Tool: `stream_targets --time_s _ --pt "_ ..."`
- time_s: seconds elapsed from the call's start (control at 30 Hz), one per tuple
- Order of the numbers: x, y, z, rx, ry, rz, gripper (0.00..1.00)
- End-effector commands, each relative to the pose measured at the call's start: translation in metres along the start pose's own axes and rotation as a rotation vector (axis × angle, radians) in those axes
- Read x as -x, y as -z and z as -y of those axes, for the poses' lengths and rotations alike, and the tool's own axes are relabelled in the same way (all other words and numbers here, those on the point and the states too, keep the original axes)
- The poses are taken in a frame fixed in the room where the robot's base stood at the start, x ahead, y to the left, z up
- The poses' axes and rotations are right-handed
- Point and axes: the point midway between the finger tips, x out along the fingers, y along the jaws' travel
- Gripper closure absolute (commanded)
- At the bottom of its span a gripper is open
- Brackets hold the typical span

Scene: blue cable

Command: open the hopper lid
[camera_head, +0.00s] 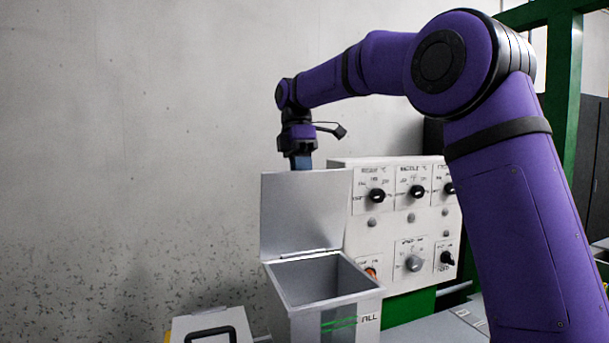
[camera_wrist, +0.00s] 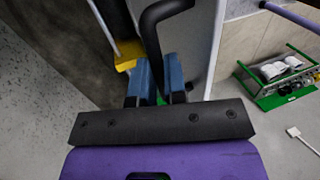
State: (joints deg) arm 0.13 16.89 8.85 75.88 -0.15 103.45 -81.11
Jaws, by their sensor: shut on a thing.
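The grey hopper (camera_head: 335,318) stands at lower centre in the head view, its open top showing the empty-looking inside. Its lid (camera_head: 305,212) stands upright on the hinge at the back rim. My gripper (camera_head: 300,162) is at the lid's top edge, pointing down, with its tips partly hidden behind the lid. In the wrist view, my gripper's blue fingers (camera_wrist: 155,82) are shut on a black bent handle (camera_wrist: 152,35). A pale panel beside the handle looks like the lid (camera_wrist: 207,50). The handle is hidden in the head view.
A white control panel (camera_head: 409,222) with black knobs stands right behind the hopper. A white box with a black handle (camera_head: 212,331) is at lower left. The wrist view shows a green rack (camera_wrist: 278,92) on the floor at right. A bare wall fills the left.

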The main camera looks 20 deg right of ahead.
Motion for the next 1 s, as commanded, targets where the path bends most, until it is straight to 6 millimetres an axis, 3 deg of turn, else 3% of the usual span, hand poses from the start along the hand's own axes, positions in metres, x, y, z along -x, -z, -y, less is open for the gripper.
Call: stream_targets --time_s 0.4,0.93,0.97,1.0 --pt "0.000 0.000 -0.025 0.003 0.156 0.001 1.00" --pt "0.001 0.001 -0.027 0.003 0.173 0.001 1.00" --pt "0.001 0.001 -0.027 0.003 0.173 0.001 0.83" --pt "0.001 0.001 -0.027 0.003 0.173 0.001 0.74"
